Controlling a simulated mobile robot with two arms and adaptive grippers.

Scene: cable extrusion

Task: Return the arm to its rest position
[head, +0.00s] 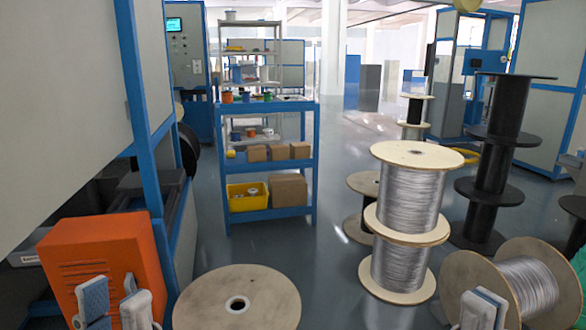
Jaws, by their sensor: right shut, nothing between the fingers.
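My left gripper (115,302) shows at the bottom left, in front of an orange box-shaped unit (103,255). Its two grey-white fingers stand apart with nothing seen between them. My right gripper (482,308) shows at the bottom right, in front of a spool of grey wire lying on its side (528,285). Its fingers are together and hold nothing. Only the finger ends show; the arms behind both grippers are out of the picture. I cannot tell whether either gripper touches what is behind it.
A wooden spool flange (265,295) lies between my grippers. Stacked wire spools (408,215) and black spools (495,150) stand at the right. A blue shelf cart (270,213) holds boxes and a yellow bin (247,198). A blue-framed machine (140,120) is at left. Grey floor (335,270) is open mid-picture.

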